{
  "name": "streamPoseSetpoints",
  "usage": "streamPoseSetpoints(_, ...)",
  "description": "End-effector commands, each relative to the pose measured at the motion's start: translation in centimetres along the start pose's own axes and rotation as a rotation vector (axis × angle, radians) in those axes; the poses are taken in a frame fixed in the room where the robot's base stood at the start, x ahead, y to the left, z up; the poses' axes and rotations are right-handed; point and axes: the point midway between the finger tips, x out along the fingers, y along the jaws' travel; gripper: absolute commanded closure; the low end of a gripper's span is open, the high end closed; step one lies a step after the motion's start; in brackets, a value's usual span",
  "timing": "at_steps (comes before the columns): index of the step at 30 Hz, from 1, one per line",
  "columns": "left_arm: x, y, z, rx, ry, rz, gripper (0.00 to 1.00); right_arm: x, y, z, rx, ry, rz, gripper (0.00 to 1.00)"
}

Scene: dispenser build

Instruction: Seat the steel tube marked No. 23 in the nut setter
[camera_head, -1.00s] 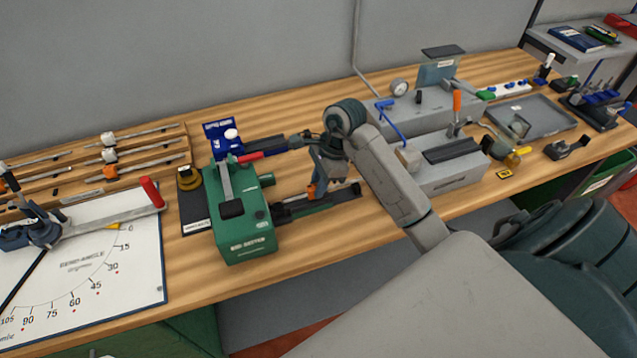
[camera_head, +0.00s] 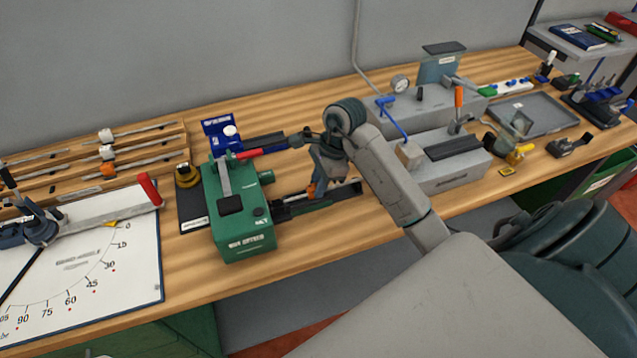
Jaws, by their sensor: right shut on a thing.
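The nut setter (camera_head: 242,222) is a green box machine left of centre, with a red-tipped lever and a dark rail (camera_head: 335,200) reaching right from it. My right gripper (camera_head: 316,188) is above this rail, to the right of the green box, pointing down. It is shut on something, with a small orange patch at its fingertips. The held thing is mostly hidden by the fingers and the dark rail, and no No. 23 mark is readable. I cannot tell whether it touches the nut setter. My left gripper is not in view.
A wooden rack (camera_head: 165,140) with several steel tubes lies at the left, behind the white bend-angle board (camera_head: 110,255). A blue machine (camera_head: 222,132) stands behind the nut setter. Grey machines (camera_head: 450,165) and a grey tray (camera_head: 545,105) stand at the right. Bare bench lies in front of the rail.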

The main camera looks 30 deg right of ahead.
Motion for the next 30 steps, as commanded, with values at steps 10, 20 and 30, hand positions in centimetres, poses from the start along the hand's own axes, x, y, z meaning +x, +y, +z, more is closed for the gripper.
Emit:
streamPoseSetpoints(10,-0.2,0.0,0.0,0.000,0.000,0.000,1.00,0.2,0.0,0.7,-0.001,-0.002,0.000,1.00)
streamPoseSetpoints(20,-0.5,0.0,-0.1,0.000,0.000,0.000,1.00,0.5,0.0,1.7,0.000,-0.002,0.000,1.00)
streamPoseSetpoints(30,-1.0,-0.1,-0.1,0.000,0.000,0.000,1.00,0.8,0.0,2.7,0.001,-0.002,0.001,1.00)
